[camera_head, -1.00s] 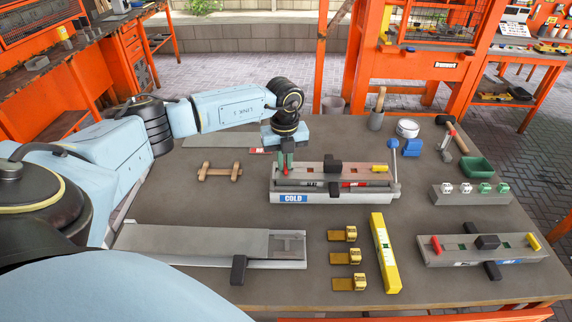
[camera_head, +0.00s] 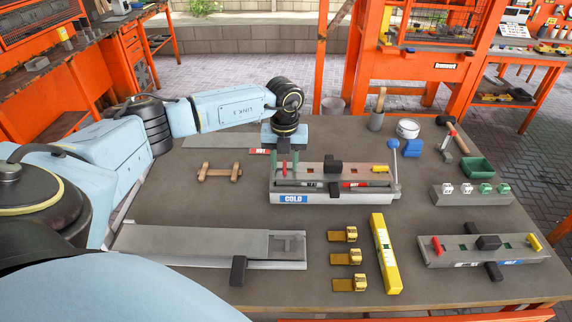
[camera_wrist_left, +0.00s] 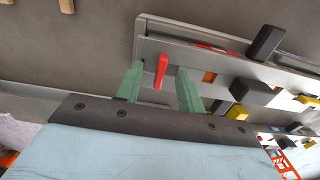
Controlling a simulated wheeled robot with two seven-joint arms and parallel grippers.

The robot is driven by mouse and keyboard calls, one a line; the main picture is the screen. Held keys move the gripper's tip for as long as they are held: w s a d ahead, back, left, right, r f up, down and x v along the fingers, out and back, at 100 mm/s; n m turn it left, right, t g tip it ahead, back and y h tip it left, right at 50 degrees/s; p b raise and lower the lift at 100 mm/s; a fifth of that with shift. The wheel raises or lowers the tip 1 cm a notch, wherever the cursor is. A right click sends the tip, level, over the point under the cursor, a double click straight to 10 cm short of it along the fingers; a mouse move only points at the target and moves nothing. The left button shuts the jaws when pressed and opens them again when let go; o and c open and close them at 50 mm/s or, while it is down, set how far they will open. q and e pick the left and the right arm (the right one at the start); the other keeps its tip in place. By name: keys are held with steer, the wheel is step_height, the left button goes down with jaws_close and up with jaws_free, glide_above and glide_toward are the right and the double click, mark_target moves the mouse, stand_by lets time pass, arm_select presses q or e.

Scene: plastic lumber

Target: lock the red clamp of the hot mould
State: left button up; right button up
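A long grey mould (camera_head: 312,172) lies at the middle of the table, with a black block in its middle and a yellow clamp (camera_head: 380,169) at its right end. A blue COLD label (camera_head: 293,199) is on the front face below it. The red clamp (camera_wrist_left: 161,70) is at the mould's left end. My left gripper (camera_head: 285,171) points down there, open, with one green finger on each side of the clamp. In the left wrist view a gap shows between clamp and both fingers (camera_wrist_left: 159,88). My right gripper is not in view.
A second mould (camera_head: 462,256) with red and yellow clamps lies at the front right. A yellow level (camera_head: 385,255), brass pieces (camera_head: 343,257) and a blue-knobbed lever (camera_head: 393,146) stand near.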

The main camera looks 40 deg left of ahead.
arm_select(q)
steer(key=shift+r+p, duration=2.95)
steer(key=shift+r, duration=0.65)
steer(key=shift+f, duration=0.1)
